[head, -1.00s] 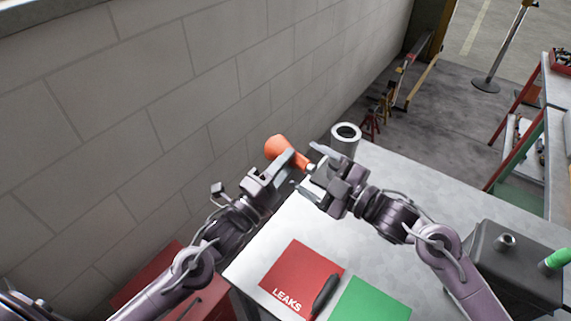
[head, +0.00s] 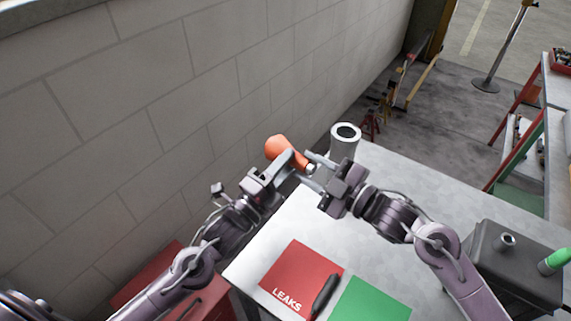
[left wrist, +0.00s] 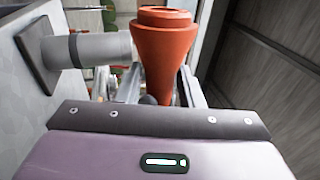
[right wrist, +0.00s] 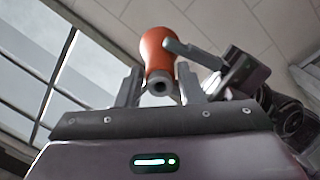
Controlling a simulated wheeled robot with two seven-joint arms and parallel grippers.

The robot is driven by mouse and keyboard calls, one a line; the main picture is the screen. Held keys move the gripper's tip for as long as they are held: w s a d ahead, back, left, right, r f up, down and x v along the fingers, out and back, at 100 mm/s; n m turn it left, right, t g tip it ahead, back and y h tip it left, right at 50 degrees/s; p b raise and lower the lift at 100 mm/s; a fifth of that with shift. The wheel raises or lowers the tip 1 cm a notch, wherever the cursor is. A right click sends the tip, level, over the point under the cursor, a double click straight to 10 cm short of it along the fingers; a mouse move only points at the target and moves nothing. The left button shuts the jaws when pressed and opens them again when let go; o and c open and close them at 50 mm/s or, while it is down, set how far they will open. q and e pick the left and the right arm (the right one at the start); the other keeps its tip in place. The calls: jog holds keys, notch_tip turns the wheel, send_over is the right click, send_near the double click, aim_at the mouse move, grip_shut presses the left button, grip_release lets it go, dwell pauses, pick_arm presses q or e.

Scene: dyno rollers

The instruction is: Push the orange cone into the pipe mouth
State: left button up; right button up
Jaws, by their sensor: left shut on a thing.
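The orange cone (head: 281,147) is held in my left gripper (head: 293,165), with its wide end up-left and its narrow end toward my right gripper. In the left wrist view the cone (left wrist: 165,50) sits between the left fingers. In the right wrist view the cone (right wrist: 155,48) shows a grey, hollow tip (right wrist: 160,85). My right gripper (head: 313,171) is open; its fingers stand apart on either side of that tip, with gaps visible. The grey pipe (head: 344,148) stands upright at the table's far corner, its dark round mouth facing up, right of the cone.
The pale table (head: 410,190) carries a red LEAKS mat (head: 300,275), a green mat (head: 370,302) and a dark grey box (head: 515,265). A block wall (head: 150,110) runs close along the left. The table's middle is clear.

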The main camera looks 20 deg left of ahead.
jog(key=c, duration=0.5)
pick_arm(q)
jog(key=o, duration=0.5)
pick_arm(e)
grip_shut()
pick_arm(q)
jog(key=o, duration=0.6)
jog(key=shift+s, duration=0.1)
jog(key=shift+v, duration=3.9)
